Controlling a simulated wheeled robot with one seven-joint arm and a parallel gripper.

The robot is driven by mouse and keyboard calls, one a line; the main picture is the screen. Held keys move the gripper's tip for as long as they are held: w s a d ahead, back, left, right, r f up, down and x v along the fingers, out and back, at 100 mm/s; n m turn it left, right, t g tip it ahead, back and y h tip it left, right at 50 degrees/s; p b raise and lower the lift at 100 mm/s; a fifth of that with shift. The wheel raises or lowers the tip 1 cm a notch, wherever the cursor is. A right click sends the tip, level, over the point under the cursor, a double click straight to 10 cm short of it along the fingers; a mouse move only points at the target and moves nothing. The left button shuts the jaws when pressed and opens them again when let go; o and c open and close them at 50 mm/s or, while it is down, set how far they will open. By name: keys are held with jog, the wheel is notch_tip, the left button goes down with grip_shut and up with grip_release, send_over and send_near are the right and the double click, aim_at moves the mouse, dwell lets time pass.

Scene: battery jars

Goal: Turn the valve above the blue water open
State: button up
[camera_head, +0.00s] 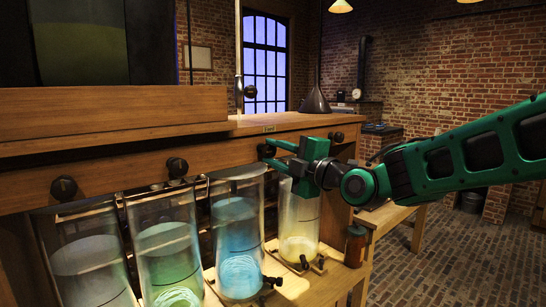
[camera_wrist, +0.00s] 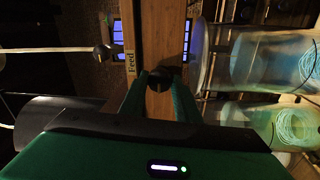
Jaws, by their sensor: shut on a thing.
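The glass jar of blue water (camera_head: 238,245) stands third from the left in the row under the wooden beam. Above it, a dark round valve knob (camera_head: 265,150) sits on the beam's front face, partly hidden by my gripper. My green gripper (camera_head: 270,152) reaches in from the right and is shut on this knob. In the wrist view the knob (camera_wrist: 160,78) shows between the two fingers of my gripper (camera_wrist: 160,82). The knob's turn angle cannot be made out.
Similar knobs sit above the grey (camera_head: 65,188), green (camera_head: 177,167) and yellow (camera_head: 337,137) jars. The yellow jar (camera_head: 298,225) stands just below my gripper. A funnel (camera_head: 315,101) stands on the bench top behind. A small brown bottle (camera_head: 356,245) is at the right.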

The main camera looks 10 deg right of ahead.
jog(key=shift+a+f, duration=0.15)
jog(key=shift+f, duration=0.1)
jog(key=o, duration=1)
jog(key=shift+s, duration=0.1)
jog(key=shift+r, duration=0.1)
jog(key=v, duration=1)
jog(key=shift+s+d, duration=0.3)
